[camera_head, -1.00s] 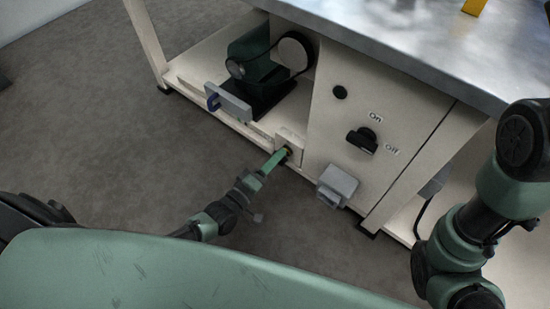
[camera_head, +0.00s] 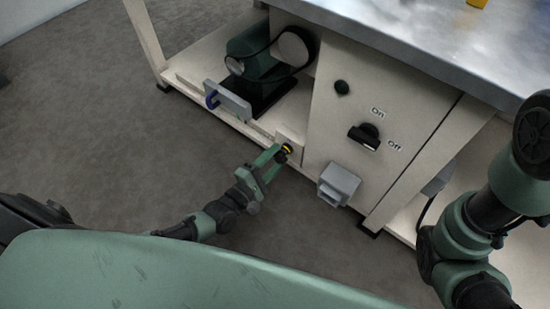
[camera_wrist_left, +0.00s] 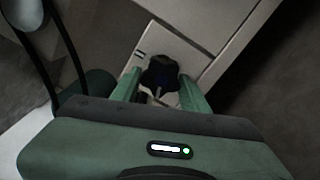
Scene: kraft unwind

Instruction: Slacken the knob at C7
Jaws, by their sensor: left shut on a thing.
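In the left wrist view the knob (camera_wrist_left: 160,74) is black and lobed and lies between the fingertips of my left gripper (camera_wrist_left: 160,90). The fingers are shut on it. No C7 label can be read. My right arm shows at the right edge of the head view, but its gripper is out of the picture.
A black rotary switch (camera_head: 364,136) marked On and Off is on the cream panel (camera_head: 325,120). A grey box (camera_head: 338,184) juts out below it. A green motor (camera_head: 256,55) with a belt stands on the shelf. A grey bracket with a blue part (camera_head: 228,101) is left of the knob.

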